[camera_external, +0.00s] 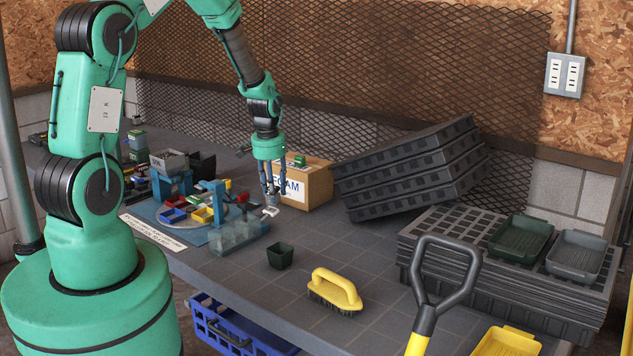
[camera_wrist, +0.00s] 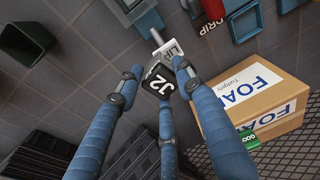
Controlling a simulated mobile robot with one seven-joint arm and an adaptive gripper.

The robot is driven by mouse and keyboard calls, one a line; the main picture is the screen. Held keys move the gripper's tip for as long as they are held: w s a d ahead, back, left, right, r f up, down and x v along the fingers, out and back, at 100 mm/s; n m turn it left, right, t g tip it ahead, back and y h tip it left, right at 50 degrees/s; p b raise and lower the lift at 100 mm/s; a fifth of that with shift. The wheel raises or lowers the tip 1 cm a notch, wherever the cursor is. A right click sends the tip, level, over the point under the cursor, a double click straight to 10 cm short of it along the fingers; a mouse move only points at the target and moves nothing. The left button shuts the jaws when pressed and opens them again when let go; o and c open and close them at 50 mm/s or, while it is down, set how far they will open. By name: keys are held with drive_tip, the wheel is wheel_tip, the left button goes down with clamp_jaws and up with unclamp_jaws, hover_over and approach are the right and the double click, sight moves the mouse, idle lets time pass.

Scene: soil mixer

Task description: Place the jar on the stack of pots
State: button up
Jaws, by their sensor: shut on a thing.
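My gripper (camera_external: 269,192) hangs over the table, just right of the blue mixer station. In the wrist view its three blue fingers (camera_wrist: 158,78) are closed around a small black and white thing marked "J2" (camera_wrist: 157,84), which looks like the jar. The fingers partly cover it. It is held beyond the table's left-hand items and clear of the pot. A small dark green square pot (camera_external: 280,256) stands upright on the table, in front of and a little right of my gripper. It also shows at upper left in the wrist view (camera_wrist: 24,40). I cannot tell how many pots are nested there.
A cardboard box (camera_external: 312,187) marked "FOAM" stands close behind my gripper. The mixer station with coloured bins (camera_external: 202,215) is to the left. A yellow brush (camera_external: 336,291) lies right of the pot. Black trays (camera_external: 405,180) are stacked behind. The table around the pot is clear.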

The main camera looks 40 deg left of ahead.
drive_tip(key=w+a+r+p, duration=0.3)
drive_tip(key=w+a+r, duration=0.1)
drive_tip(key=a, duration=0.6)
drive_tip(key=shift+w+a+r+m, duration=0.2)
drive_tip(key=shift+w+a+m, duration=0.15)
drive_tip(key=shift+w, duration=0.25)
drive_tip(key=shift+m+g, duration=0.3)
drive_tip(key=shift+m, duration=0.15)
drive_tip(key=w+a+r+p, duration=0.1)
drive_tip(key=a, duration=0.2)
drive_tip(key=a+r+p, duration=0.1)
drive_tip(key=a, duration=0.3)
drive_tip(key=w+a+r+p, duration=0.1)
drive_tip(key=a, duration=0.3)
drive_tip(key=shift+w+r, duration=0.2)
drive_tip(key=shift+w, duration=0.15)
wheel_tip(320, 180, up, 6)
drive_tip(key=m+p, duration=0.2)
drive_tip(key=p, duration=0.4)
hover_over(200, 159)
drive_tip(key=shift+s+d+g, duration=0.15)
drive_tip(key=shift+s+g, duration=0.05)
drive_tip(key=shift+g, duration=0.1)
drive_tip(key=shift+f, duration=0.15)
drive_tip(key=shift+f+p, duration=0.35)
drive_tip(key=shift+f, duration=2.65)
drive_tip(key=shift+f, duration=0.1)
drive_tip(key=shift+f, duration=1.8)
